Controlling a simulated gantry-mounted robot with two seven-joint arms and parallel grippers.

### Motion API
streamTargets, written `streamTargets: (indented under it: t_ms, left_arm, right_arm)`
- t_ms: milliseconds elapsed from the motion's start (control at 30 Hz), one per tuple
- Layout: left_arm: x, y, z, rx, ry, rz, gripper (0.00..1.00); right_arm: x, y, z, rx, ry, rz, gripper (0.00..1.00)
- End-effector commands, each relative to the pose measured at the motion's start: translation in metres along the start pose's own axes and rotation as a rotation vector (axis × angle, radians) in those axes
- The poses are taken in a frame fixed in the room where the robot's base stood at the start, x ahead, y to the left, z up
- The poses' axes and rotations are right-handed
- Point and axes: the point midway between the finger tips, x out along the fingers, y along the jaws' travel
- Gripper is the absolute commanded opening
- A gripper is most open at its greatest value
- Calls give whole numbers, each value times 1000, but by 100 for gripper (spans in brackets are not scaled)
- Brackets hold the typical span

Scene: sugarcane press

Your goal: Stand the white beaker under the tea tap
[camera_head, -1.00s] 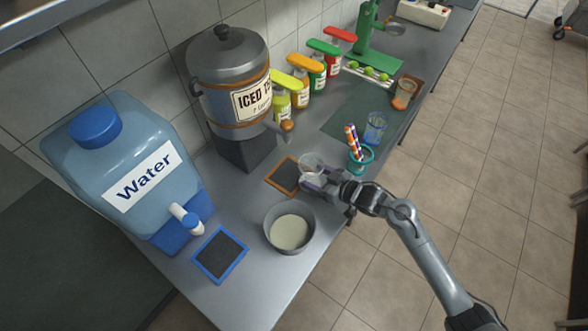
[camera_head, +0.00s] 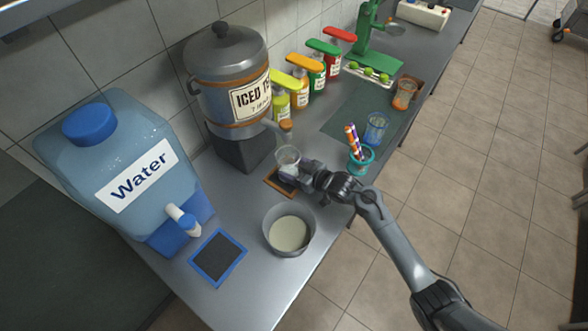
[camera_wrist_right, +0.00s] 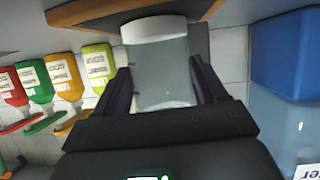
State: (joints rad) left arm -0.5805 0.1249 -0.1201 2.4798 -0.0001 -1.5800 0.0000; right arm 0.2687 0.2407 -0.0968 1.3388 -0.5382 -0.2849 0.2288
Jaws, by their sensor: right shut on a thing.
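The white beaker (camera_head: 288,157), clear-walled and upright, is held in my right gripper (camera_head: 292,171) under the iced tea dispenser (camera_head: 232,85). The tea tap (camera_head: 284,126), with a brown handle, is just above the beaker's mouth in the head view. A brown-framed dark mat (camera_head: 272,184) lies below the beaker, partly hidden by it and the gripper. Whether the beaker touches the mat is unclear. In the right wrist view, which is upside down, the beaker (camera_wrist_right: 161,65) sits between the two fingers. My left gripper is out of view.
A grey bowl of pale liquid (camera_head: 289,230) stands in front of the mat. A teal cup with striped straws (camera_head: 361,160) and a blue glass (camera_head: 376,128) stand to the right. A water jug (camera_head: 120,170) and a blue-framed mat (camera_head: 218,257) are at left. Sauce bottles (camera_head: 299,88) line the wall.

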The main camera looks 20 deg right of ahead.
Motion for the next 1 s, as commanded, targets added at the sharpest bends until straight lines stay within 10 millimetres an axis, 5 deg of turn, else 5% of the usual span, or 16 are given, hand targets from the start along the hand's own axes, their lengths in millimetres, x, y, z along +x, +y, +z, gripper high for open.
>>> streamTargets:
  t_ms: [367,400,533,1000]
  left_arm:
    - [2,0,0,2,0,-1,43]
    - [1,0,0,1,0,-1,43]
    - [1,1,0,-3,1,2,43]
    - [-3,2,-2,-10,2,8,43]
  right_arm:
    - [1,0,3,-1,1,0,17]
    - [1,0,3,-1,1,0,74]
    - [1,0,3,-1,1,0,94]
    - [-7,1,-1,-1,0,2,97]
